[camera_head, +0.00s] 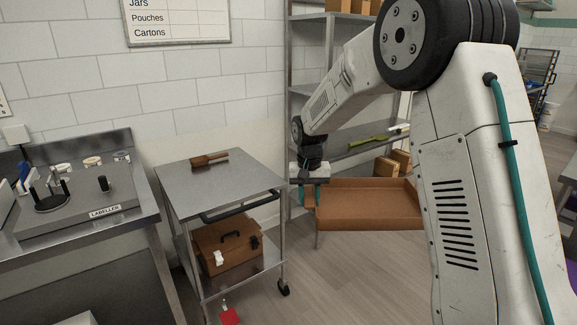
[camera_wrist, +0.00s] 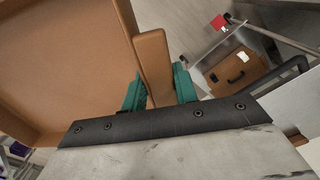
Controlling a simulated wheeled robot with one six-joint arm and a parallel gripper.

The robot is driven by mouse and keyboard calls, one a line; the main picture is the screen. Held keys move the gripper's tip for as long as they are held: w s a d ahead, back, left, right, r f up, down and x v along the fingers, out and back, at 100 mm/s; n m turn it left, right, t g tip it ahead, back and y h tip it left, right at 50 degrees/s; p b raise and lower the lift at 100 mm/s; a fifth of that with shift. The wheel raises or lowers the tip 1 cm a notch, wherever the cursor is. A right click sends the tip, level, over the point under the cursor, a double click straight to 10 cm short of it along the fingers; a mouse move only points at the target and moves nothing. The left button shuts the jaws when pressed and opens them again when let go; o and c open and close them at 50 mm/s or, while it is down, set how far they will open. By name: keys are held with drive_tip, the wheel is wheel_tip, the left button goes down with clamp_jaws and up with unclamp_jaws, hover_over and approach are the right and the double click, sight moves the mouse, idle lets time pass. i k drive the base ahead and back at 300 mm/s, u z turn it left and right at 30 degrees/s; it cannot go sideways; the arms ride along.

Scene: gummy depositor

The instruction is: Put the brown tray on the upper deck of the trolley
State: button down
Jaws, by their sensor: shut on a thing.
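The brown tray (camera_head: 362,204) hangs in the air to the right of the trolley, roughly level. My gripper (camera_head: 309,192) is shut on the tray's left-hand end. In the wrist view my teal fingers (camera_wrist: 160,92) close on a brown tab at the edge of the tray (camera_wrist: 60,60). The trolley's upper deck (camera_head: 218,181) is grey metal and holds a brown brush (camera_head: 209,160) near its back edge. The rest of that deck is bare.
A brown case (camera_head: 228,248) sits on the trolley's lower deck, also seen in the wrist view (camera_wrist: 236,72). A black handle (camera_head: 240,206) runs along the trolley's right side. A labeller bench (camera_head: 85,225) stands at left. Metal shelves (camera_head: 345,152) with boxes stand behind the tray.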

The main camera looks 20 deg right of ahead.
sight(222, 182)
drive_tip(key=z, duration=0.9)
drive_tip(key=i, duration=1.95)
drive_tip(key=u, duration=2)
drive_tip(key=i, duration=0.3)
drive_tip(key=z, duration=0.1)
